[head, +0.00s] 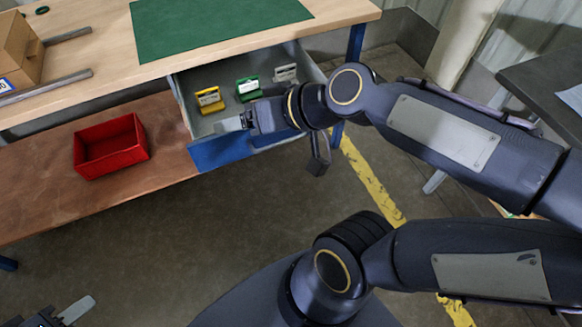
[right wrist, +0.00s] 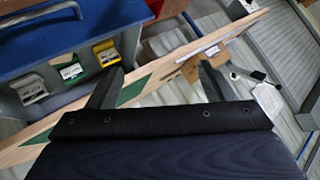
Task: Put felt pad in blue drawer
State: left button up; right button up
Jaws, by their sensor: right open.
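The blue-fronted drawer (head: 222,152) is pulled open under the workbench. A yellow cartridge (head: 209,99), a green one (head: 248,89) and a grey one (head: 285,73) stand inside it. The right wrist view shows the drawer (right wrist: 75,35) at upper left with the same cartridges. My right gripper (head: 236,123) is over the drawer's front part; its fingers (right wrist: 160,85) are apart with nothing between them. My left gripper (head: 76,311) is at the bottom left, partly cut off, so its opening is unclear. I cannot surely identify the felt pad; a small dark round thing (head: 42,10) lies on the bench.
A green mat (head: 200,30) lies on the bench top. A cardboard box (head: 18,50) and metal rails (head: 55,83) are at its left. A red bin (head: 110,147) sits on the lower shelf. A dark table (head: 545,85) stands at right. The floor in front is clear.

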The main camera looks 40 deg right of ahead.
jog(key=s+d+f+g+h, duration=0.2)
jog(key=s+f+g, duration=0.2)
jog(key=s+f, duration=0.3)
jog(key=shift+s+f+m, duration=0.2)
jog(key=shift+s+m, duration=0.2)
jog(key=shift+s, duration=0.75)
notch_tip(320, 180, up, 15)
jog(key=p, duration=1.5)
